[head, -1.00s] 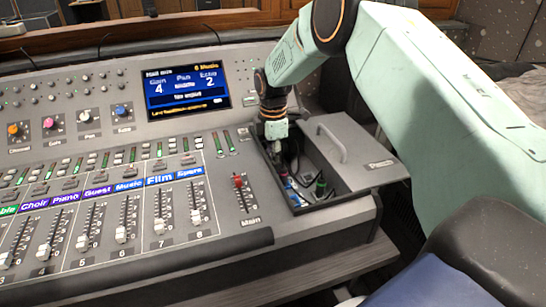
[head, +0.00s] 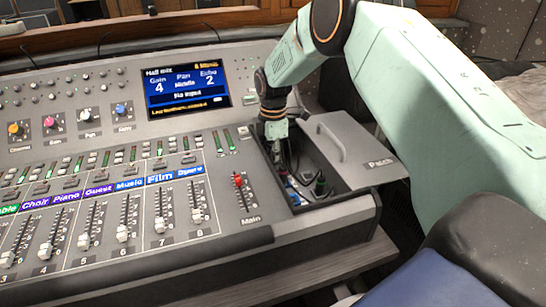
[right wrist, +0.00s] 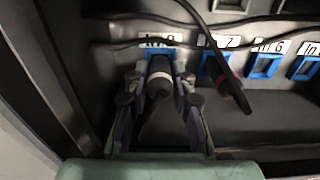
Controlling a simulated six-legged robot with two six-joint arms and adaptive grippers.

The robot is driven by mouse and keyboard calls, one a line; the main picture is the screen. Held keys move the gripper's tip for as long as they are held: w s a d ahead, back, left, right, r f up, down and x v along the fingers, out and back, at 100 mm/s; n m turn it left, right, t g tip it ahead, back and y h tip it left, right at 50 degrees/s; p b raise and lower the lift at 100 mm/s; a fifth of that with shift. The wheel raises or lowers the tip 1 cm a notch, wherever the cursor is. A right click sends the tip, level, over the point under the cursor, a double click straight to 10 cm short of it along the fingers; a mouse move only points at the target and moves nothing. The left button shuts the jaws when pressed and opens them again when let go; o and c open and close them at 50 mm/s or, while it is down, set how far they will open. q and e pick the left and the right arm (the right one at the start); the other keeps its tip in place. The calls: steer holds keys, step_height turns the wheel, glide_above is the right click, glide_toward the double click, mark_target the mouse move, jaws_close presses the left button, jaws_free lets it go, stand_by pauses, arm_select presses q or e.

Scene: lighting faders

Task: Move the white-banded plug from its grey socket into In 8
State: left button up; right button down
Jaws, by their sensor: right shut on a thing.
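The white-banded plug (right wrist: 159,82) is dark with a pale ring and sits between the two fingers of my right gripper (right wrist: 160,88), which is shut on it. The plug points at the blue-framed In 8 socket (right wrist: 160,51), directly in front of it, under a partly covered label. I cannot tell how deep the plug's tip is in the socket. In the head view my right gripper (head: 277,143) reaches down into the open patch box at the console's right end; the plug is not clear there. The grey socket cannot be made out. My left gripper is not in view.
Blue sockets In 7 (right wrist: 218,66) and In 6 (right wrist: 263,66) lie to the right. A dark cable with a red-ringed plug (right wrist: 232,88) hangs across near In 7. The patch lid (head: 352,155) stands open beside the box. The console screen (head: 187,80) reads "No input".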

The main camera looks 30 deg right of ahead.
steer(key=shift+f, duration=0.2)
stand_by(0.8)
steer(key=shift+s+a+f+p, duration=0.1)
steer(key=shift+s+f+p, duration=0.2)
steer(key=shift+f, duration=0.1)
stand_by(1.0)
steer(key=shift+w+r+p, duration=0.15)
steer(key=shift+r+p, duration=0.2)
steer(key=shift+p, duration=0.15)
stand_by(1.5)
steer(key=shift+f, duration=0.1)
stand_by(0.6)
steer(key=c, duration=1.4)
jaws_free()
steer(key=o, duration=0.4)
steer(key=shift+w, duration=0.15)
steer(key=shift+c, duration=0.2)
